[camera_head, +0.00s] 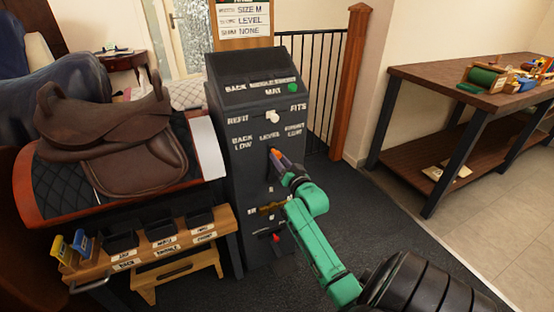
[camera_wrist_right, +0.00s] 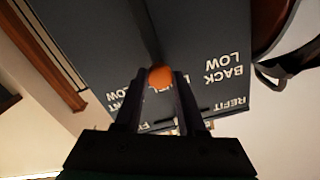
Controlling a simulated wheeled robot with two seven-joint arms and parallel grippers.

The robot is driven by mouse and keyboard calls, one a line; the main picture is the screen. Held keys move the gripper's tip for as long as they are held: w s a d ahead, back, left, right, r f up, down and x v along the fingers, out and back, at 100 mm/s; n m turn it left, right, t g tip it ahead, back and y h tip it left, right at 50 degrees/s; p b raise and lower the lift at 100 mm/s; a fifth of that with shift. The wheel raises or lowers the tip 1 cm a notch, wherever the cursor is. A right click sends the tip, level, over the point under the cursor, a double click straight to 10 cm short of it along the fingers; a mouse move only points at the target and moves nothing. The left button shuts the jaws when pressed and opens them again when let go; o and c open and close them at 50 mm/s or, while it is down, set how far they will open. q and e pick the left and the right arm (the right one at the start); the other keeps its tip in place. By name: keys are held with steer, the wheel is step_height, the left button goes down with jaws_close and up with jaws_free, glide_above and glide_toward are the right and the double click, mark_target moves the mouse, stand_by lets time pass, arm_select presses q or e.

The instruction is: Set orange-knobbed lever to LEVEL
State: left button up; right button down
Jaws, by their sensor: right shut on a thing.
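The dark panel cabinet (camera_head: 243,110) stands in the middle of the head view, with the labels BACK LOW, LEVEL and FRONT LOW on its face. The orange knob (camera_head: 272,150) of the lever is just under the LEVEL label. It also shows in the right wrist view (camera_wrist_right: 161,76), between the fingertips. My right gripper (camera_head: 280,158) is shut on the orange knob, its fingers (camera_wrist_right: 160,82) on either side of it. The lever's shaft is mostly hidden behind the knob and gripper. My left gripper is in neither view.
A white knob (camera_head: 272,117) sits above, between REFIT and FITS. A red knob (camera_head: 277,238) is low on the cabinet. A brown saddle (camera_head: 110,135) rests on a stand at left, above a wooden bench with black bins (camera_head: 160,229). A workbench (camera_head: 450,78) stands at right.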

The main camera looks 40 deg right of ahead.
steer(key=c, duration=0.5)
jaws_free()
steer(key=v, duration=1.4)
steer(key=shift+s+a+p, duration=0.2)
steer(key=shift+s+p, duration=0.05)
steer(key=shift+p, duration=0.15)
